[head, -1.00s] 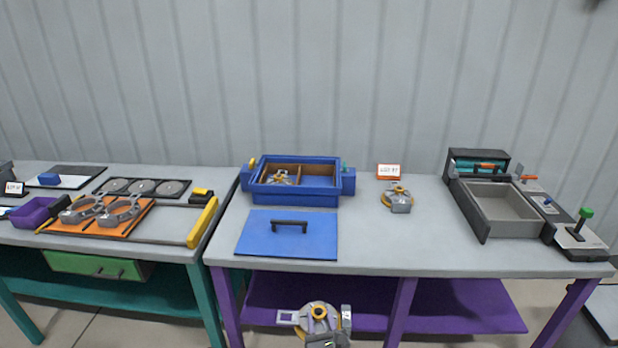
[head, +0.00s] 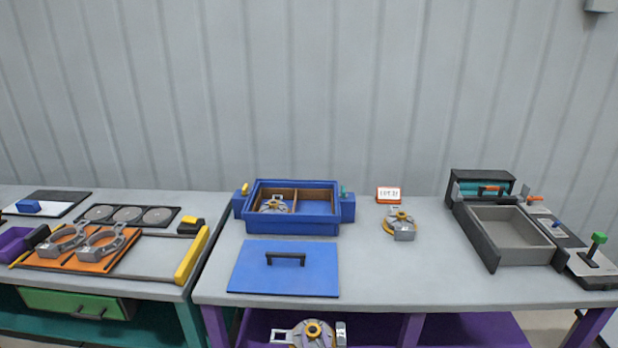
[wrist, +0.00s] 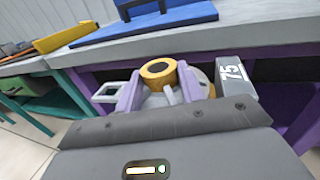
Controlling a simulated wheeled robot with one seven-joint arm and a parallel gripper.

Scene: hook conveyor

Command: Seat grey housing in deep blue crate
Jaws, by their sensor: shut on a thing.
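My gripper (wrist: 160,88) is shut on a grey housing with a yellow-orange ring (wrist: 159,70). The housing has a pale open loop on its left and a grey block marked 75 on its right. In the head view this housing (head: 313,332) shows at the bottom edge, in front of the table and below its top; the gripper is mostly cut off there. The deep blue crate (head: 290,227) stands open at the back of the table. Its left compartment holds a similar grey housing (head: 274,205); its right compartment looks empty.
A blue lid (head: 284,280) with a dark handle lies in front of the crate. Another grey and yellow housing (head: 401,226) sits right of the crate, before a small sign (head: 389,194). A grey tray (head: 494,257) stands farther right. The table's front edge (head: 400,299) lies beyond my gripper.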

